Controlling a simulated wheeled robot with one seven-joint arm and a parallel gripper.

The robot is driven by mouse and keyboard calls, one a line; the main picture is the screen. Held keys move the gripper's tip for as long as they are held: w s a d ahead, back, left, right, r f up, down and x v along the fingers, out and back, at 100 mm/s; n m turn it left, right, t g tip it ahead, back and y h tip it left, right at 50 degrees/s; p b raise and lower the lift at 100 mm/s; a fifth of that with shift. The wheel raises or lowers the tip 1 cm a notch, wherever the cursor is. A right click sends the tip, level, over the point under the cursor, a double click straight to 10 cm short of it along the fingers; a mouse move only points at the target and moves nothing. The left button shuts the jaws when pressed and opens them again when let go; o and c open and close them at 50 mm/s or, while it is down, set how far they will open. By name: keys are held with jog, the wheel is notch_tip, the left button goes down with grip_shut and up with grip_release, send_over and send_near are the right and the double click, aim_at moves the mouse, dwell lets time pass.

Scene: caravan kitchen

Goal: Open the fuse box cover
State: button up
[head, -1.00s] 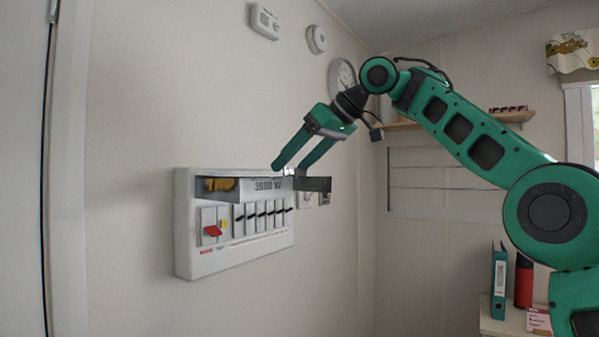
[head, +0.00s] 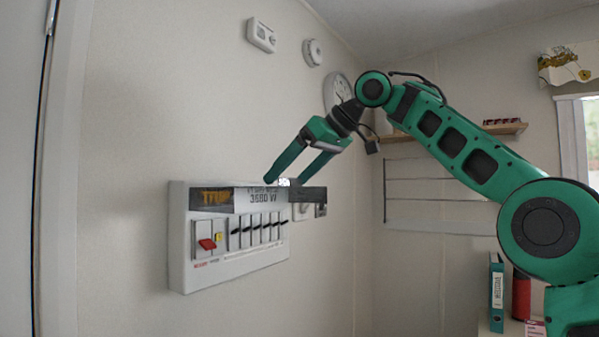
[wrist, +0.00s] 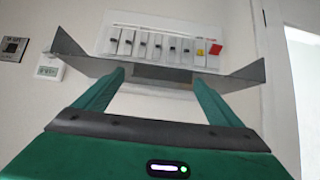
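The white fuse box (head: 232,262) is on the wall at centre left in the head view, its row of switches and red switch uncovered. Its dark see-through cover (head: 314,195) stands out from the box's upper part, swung up off the switches. In the wrist view the cover (wrist: 85,65) appears as a shallow grey flap with raised ends, below the switches. My green gripper (head: 284,182) is open, its fingertips at the cover's outer edge in the head view. In the wrist view the fingers (wrist: 158,75) are apart and meet the cover; exact contact is hidden.
A thermostat (head: 261,35), a round detector (head: 312,52) and a clock (head: 338,90) are on the wall above. A wall shelf (head: 500,129) is behind my arm. A teal binder (head: 496,290) and a red bottle (head: 521,296) stand at lower right.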

jog(key=v, duration=1)
jog(key=shift+d, duration=0.3)
jog(key=shift+r, duration=0.15)
